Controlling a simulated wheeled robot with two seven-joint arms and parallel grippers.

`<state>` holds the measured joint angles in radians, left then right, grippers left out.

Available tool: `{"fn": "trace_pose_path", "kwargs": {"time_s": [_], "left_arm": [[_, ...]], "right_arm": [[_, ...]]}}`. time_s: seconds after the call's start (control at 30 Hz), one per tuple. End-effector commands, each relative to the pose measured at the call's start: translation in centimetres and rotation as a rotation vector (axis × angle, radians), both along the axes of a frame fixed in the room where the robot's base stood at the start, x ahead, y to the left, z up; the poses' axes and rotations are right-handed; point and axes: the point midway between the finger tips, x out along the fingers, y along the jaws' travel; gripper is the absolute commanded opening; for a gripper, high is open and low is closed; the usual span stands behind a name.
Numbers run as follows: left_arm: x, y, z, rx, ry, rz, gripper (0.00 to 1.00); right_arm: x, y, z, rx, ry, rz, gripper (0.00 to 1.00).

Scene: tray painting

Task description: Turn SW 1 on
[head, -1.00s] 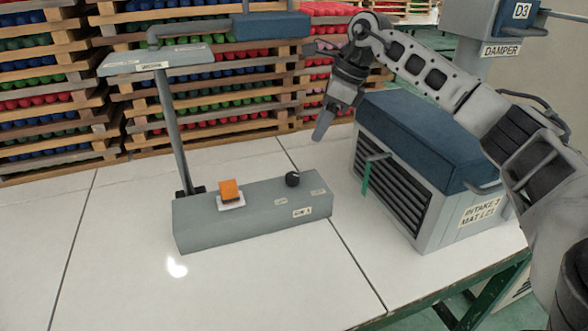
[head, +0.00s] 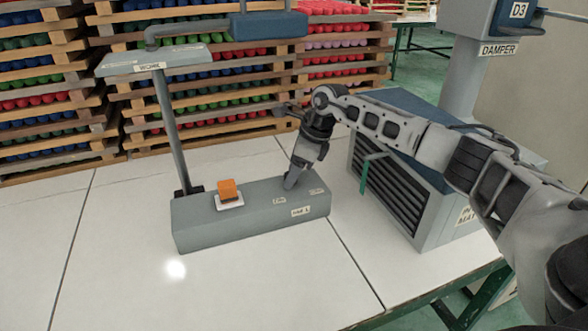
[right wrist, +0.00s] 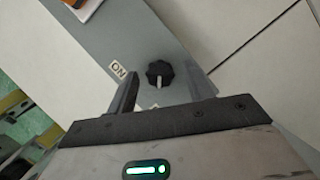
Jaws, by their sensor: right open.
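A grey switch box (head: 235,228) lies on the white table, with a small label (head: 301,211) on its front that seems to read SW 1. A black ribbed knob (right wrist: 160,73) is on its top; in the right wrist view its white mark points down in the picture, away from the ON label (right wrist: 118,70) at its left. My right gripper (head: 290,184) is open, pointing down over the knob and hiding it in the head view. In the wrist view the knob lies between the fingers' lines; I cannot tell whether they touch it. My left gripper is out of view.
An orange rocker (head: 228,190) sits on the box's left part. A lamp post (head: 172,130) stands behind it. A large intake unit (head: 395,200) with a green strip stands close on the right. The table's front left is clear.

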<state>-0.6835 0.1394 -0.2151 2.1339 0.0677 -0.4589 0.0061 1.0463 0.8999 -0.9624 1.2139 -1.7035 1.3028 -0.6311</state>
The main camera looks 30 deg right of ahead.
Motion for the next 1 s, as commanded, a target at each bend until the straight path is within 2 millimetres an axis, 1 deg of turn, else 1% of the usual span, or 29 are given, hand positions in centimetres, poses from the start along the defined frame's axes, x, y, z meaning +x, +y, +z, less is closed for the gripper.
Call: {"fn": "trace_pose_path", "kwargs": {"time_s": [0.1, 0.17, 0.2, 0.27, 0.47, 0.67, 0.87, 1.0], "left_arm": [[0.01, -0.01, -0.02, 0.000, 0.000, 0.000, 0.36], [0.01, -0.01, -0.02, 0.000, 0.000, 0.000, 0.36], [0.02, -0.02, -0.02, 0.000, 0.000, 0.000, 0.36], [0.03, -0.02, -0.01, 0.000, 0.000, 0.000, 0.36], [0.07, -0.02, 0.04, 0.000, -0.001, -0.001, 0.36], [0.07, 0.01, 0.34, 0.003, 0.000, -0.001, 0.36], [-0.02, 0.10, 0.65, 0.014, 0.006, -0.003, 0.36], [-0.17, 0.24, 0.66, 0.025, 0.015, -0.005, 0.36]], "right_arm": [[-0.01, -0.01, 0.00, 0.000, 0.000, 0.000, 0.52], [-0.01, -0.01, 0.01, 0.000, 0.000, 0.000, 0.35], [-0.01, -0.01, 0.01, 0.000, 0.000, -0.001, 0.24], [-0.01, -0.01, 0.01, 0.000, 0.000, -0.001, 0.07], [-0.03, -0.02, 0.05, 0.001, 0.001, -0.005, 0.07], [-0.06, -0.02, 0.15, 0.000, 0.000, -0.051, 0.07], [-0.14, 0.09, 0.26, -0.001, -0.001, -0.168, 0.07], [-0.20, 0.20, 0.26, 0.000, 0.000, -0.288, 0.07]]}}
